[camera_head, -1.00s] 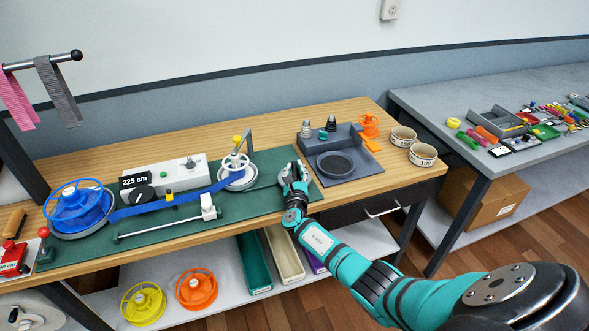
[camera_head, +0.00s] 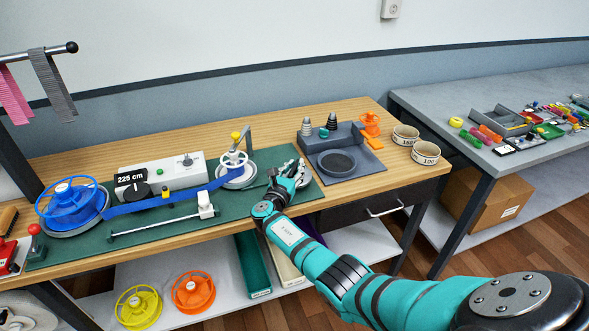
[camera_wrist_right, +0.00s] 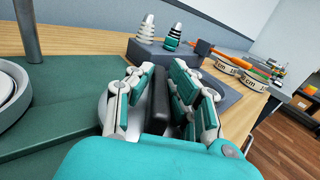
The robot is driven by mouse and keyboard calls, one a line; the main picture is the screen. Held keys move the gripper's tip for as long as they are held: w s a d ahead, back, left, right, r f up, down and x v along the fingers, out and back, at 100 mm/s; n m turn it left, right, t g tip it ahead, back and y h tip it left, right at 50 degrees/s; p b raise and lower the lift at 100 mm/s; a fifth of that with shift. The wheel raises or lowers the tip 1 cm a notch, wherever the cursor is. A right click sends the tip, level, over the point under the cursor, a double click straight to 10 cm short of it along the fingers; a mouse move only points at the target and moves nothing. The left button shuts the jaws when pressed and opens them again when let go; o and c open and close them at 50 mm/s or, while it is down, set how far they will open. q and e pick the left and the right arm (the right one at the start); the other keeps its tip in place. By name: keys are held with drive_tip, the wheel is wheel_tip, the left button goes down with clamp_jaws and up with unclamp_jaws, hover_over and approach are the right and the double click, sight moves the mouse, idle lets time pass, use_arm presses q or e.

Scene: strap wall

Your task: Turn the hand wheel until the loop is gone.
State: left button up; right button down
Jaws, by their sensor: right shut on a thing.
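The hand wheel (camera_head: 306,178) is a pale grey disc at the right end of the green mat, mostly hidden by my right gripper. My right gripper (camera_head: 291,170) is shut on its upright black handle (camera_wrist_right: 158,98), which stands between the fingers in the right wrist view. A blue strap (camera_head: 150,204) runs from the blue spool (camera_head: 70,204) on the left to the white reel (camera_head: 235,172) beside the wheel. I cannot make out a distinct loop in it. The display (camera_head: 131,177) reads 225 cm. My left gripper is not in view.
A grey post (camera_head: 248,139) stands between the reel and the wall. A grey tray (camera_head: 345,170) with a round dish is right of the wheel. A white slider (camera_head: 206,204) on a rail is at the mat's front. Yellow and orange spools (camera_head: 193,292) lie on the lower shelf.

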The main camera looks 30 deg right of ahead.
drive_tip(key=c, duration=1.3)
unclamp_jaws()
drive_tip(key=v, duration=1.2)
